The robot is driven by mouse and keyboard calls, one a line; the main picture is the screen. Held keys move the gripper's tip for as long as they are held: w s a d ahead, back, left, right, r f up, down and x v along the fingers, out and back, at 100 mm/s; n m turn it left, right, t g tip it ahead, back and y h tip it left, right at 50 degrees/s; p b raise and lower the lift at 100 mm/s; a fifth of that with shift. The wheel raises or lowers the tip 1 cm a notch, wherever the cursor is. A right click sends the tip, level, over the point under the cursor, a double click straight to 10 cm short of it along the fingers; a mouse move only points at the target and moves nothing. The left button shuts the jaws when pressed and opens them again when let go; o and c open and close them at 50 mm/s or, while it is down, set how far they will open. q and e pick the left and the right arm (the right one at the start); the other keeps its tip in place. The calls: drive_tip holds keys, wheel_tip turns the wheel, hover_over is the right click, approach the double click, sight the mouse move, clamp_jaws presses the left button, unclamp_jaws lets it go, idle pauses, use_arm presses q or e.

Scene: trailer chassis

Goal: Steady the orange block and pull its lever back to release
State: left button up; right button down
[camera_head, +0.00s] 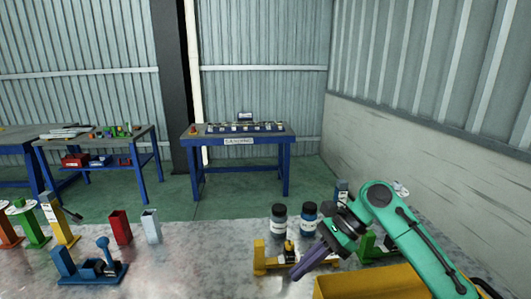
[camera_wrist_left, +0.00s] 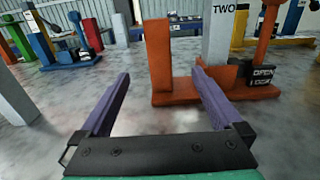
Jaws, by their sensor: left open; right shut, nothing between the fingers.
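In the left wrist view an orange block (camera_wrist_left: 158,55) stands upright on an orange base (camera_wrist_left: 180,97). Beside it is a grey post (camera_wrist_left: 216,35) marked "TWO". An orange lever (camera_wrist_left: 265,38) rises behind a black plate (camera_wrist_left: 263,76) with "OPEN" lettering. My left gripper (camera_wrist_left: 161,70) is open and empty, its purple fingers pointing toward the block, apparently short of it. In the head view my left gripper does not show. My right gripper (camera_head: 296,277) is shut and empty, over the bench near a yellow fixture (camera_head: 272,262).
The grey bench (camera_head: 190,265) carries a blue fixture (camera_head: 88,268), a red holder (camera_head: 120,227) and a pale holder (camera_head: 151,226). Two dark bottles (camera_head: 279,221) stand behind the yellow fixture. A yellow bin (camera_head: 370,285) is at front right. The bench middle is clear.

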use_arm(q)
drive_tip(key=s, duration=0.7)
drive_tip(key=s+d, duration=0.1)
drive_tip(key=s, duration=0.3)
